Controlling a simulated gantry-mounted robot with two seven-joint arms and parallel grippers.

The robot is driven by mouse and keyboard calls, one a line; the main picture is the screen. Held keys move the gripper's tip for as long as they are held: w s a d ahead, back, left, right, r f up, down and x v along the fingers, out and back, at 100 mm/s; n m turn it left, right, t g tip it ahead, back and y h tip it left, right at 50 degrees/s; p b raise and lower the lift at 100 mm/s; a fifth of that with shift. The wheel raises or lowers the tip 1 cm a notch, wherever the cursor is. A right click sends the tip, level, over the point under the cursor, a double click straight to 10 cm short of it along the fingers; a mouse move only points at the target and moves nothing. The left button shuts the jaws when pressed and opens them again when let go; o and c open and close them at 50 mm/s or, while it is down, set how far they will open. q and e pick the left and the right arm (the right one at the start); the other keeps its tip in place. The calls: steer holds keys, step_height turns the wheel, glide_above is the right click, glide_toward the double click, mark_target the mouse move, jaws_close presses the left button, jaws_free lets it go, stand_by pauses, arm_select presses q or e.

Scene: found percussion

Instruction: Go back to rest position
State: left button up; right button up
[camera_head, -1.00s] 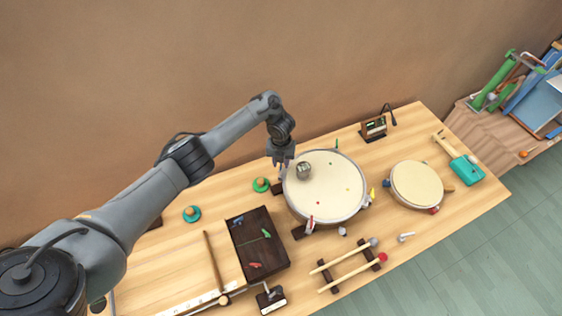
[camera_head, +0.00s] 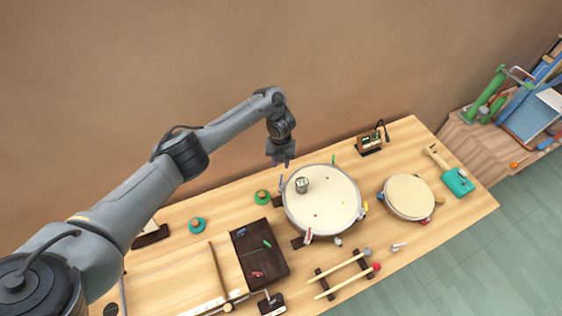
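My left gripper (camera_head: 281,163) hangs above the back edge of the table (camera_head: 190,259), behind and a little left of the large round drum (camera_head: 335,208). Its fingers point down and look slightly apart, with nothing visible between them. A small metal cup-like object (camera_head: 301,185) sits on the left part of the large drum's skin, apart from the gripper. My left arm reaches in from the left across the view. My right gripper is not in view.
A smaller drum (camera_head: 409,196), a dark wooden box (camera_head: 259,254), two mallets on a rack (camera_head: 343,275) and green-based knobs (camera_head: 262,197) are on the table. A teal brush-like tool (camera_head: 458,182) lies at the right. A shelf with books (camera_head: 530,115) stands beyond. Air above is clear.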

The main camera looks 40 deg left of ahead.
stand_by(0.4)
arm_select(q)
steer(key=s+d+f+n+t+h+p, duration=0.1)
steer(key=s+d+f+n+p, duration=0.1)
steer(key=d, duration=0.6)
steer(key=s+d+f+n+t+p, duration=0.1)
steer(key=d+f+t, duration=0.15)
steer(key=d, duration=0.65)
steer(key=s+d+r+n+t+p, duration=0.1)
steer(key=s+d+r+n+p, duration=0.25)
steer(key=s+d+n, duration=0.35)
steer(key=s+a+r+n+p, duration=0.1)
steer(key=s+a+r+n, duration=0.4)
steer(key=s+r+n, duration=0.3)
steer(key=s+a+r+n+p, duration=0.2)
steer(key=s+a+r+n, duration=0.3)
steer(key=s, duration=0.7)
step_height(320, 180, up, 3)
steer(key=n+g, duration=0.1)
steer(key=n, duration=0.3)
steer(key=shift+f+n+y+p, duration=0.15)
steer(key=shift+n+y+p, duration=0.15)
steer(key=shift+y, duration=0.1)
